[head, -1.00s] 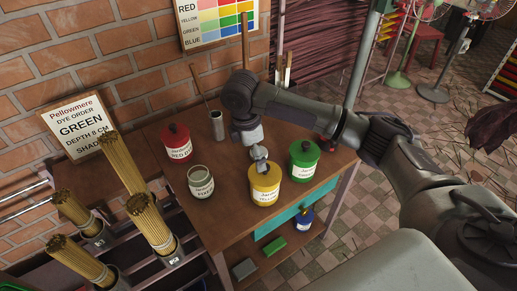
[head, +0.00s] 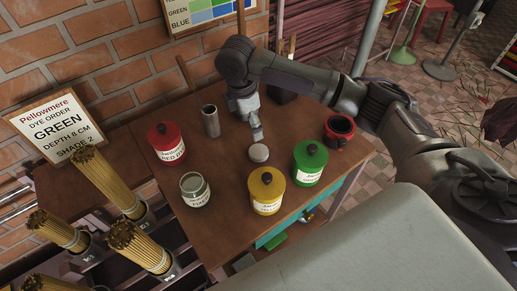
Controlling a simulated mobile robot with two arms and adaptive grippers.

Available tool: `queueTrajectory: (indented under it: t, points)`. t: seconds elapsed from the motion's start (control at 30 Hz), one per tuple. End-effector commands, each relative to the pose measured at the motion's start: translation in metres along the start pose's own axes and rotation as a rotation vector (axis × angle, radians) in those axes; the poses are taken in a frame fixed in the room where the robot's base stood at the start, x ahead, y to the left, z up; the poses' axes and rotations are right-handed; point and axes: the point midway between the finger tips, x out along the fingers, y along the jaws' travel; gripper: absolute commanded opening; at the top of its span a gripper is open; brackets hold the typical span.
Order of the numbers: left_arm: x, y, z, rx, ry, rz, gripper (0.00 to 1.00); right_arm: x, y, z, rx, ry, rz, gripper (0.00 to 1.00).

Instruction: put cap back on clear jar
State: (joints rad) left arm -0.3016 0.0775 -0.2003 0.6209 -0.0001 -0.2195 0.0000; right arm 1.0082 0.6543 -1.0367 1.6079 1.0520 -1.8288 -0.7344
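The clear jar (head: 195,190) stands on the brown table at the front left, with a white label; its top looks open. A round grey disc, which looks like its cap (head: 259,154), is near the table's middle, behind the yellow jar. My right gripper (head: 257,137) points down with its fingers close to the disc's far edge. The fingers look narrow; I cannot tell whether they hold the disc or whether it rests on the table. My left gripper is not in view.
Yellow (head: 266,192), green (head: 309,164) and red (head: 166,145) lidded jars stand around the disc. A dark red open pot (head: 339,130) is at the right, a metal cylinder (head: 211,121) behind. Incense bundles (head: 138,245) stand at the left. Bare table (head: 222,160) lies between clear jar and disc.

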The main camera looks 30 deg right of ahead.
Motion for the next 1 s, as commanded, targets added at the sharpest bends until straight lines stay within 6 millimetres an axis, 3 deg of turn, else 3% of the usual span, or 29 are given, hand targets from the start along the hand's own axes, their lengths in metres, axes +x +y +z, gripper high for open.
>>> queueTrajectory:
  t: [0.17,0.53,1.0]
  points:
    - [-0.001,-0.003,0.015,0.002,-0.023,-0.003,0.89,0.014,-0.001,0.0,0.001,-0.001,-0.003,0.95]
    - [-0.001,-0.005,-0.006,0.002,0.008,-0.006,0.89,0.079,0.0,0.001,0.001,0.0,-0.002,0.95]
    - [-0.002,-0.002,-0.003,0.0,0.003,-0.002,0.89,0.089,0.0,0.002,0.001,-0.001,-0.001,0.95]
